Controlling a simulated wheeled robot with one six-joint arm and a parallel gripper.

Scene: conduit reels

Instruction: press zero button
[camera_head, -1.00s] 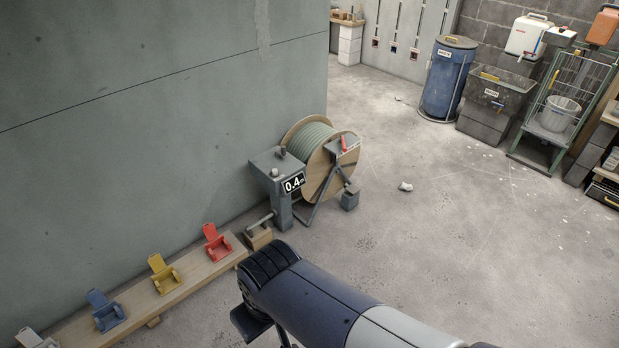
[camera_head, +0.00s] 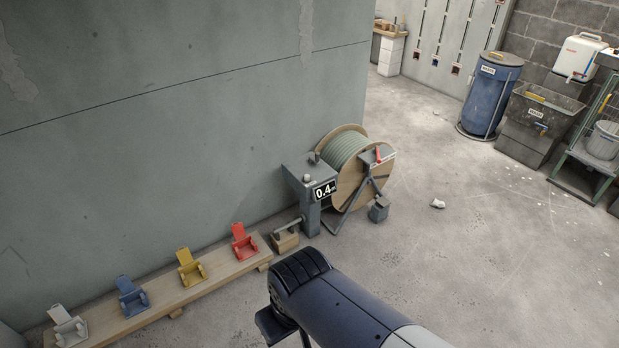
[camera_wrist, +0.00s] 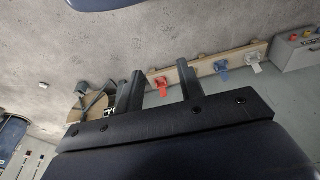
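A grey counter post (camera_head: 311,208) stands by the wall, with a display (camera_head: 324,191) reading 0.4 m. A small pale knob (camera_head: 306,178) and a dark stub (camera_head: 316,158) sit on its top; no label tells which is the zero button. Beside it is a wooden reel (camera_head: 350,200) wound with grey-green conduit (camera_head: 347,150).
A low wooden bench (camera_head: 215,280) along the wall bears red (camera_head: 244,243), yellow (camera_head: 190,268), blue (camera_head: 132,298) and white (camera_head: 68,327) holders. A grey box with coloured buttons (camera_wrist: 297,50) shows in the wrist view. A blue barrel (camera_head: 490,95) stands far right. Floor right of the reel is mostly clear.

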